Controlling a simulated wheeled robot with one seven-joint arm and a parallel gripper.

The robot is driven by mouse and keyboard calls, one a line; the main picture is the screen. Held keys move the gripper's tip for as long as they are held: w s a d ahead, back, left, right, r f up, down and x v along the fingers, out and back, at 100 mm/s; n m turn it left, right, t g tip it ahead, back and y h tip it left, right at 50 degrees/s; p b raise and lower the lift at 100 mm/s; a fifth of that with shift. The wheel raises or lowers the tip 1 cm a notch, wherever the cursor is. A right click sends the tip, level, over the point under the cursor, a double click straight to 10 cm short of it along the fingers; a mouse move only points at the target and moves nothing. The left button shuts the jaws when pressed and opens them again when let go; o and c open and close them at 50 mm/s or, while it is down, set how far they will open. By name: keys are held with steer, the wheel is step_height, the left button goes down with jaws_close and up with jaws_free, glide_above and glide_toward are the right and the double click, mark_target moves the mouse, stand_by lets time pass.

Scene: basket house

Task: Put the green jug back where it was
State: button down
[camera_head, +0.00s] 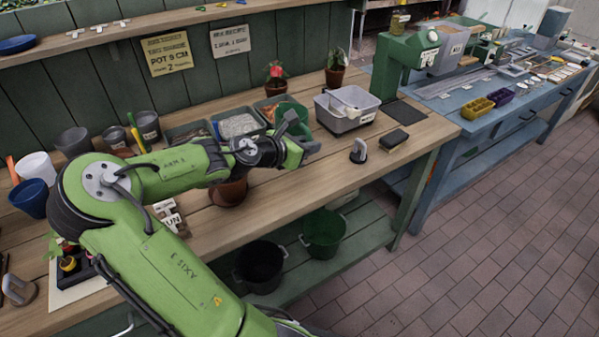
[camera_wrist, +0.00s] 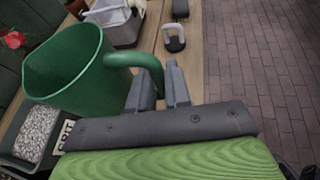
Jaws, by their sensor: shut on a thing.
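The green jug (camera_wrist: 66,72) fills the left of the wrist view, its wide mouth facing up toward the camera and its inside empty. Its handle (camera_wrist: 120,60) reaches right to my gripper (camera_wrist: 158,82), whose fingers are shut on it. In the head view my gripper (camera_head: 298,135) is over the back half of the wooden bench, and the jug (camera_head: 290,108) is partly hidden behind it. I cannot tell whether the jug's base touches the bench.
A tray of grey gravel (camera_head: 238,125) is left of the jug. A grey tub (camera_head: 346,110) stands to its right, with a grey-handled tool (camera_head: 358,151) and a dark brush (camera_head: 394,139) nearby. Potted plants (camera_head: 335,78) stand behind.

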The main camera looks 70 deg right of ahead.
steer(key=f, duration=0.2)
steer(key=f+b, duration=0.2)
steer(key=f, duration=0.1)
steer(key=shift+w+a+f, duration=0.2)
steer(key=shift+w+f, duration=0.1)
step_height(320, 180, down, 4)
steer(key=shift+s+f+b, duration=0.1)
steer(key=shift+b, duration=1.1)
steer(key=c, duration=1.1)
jaws_free()
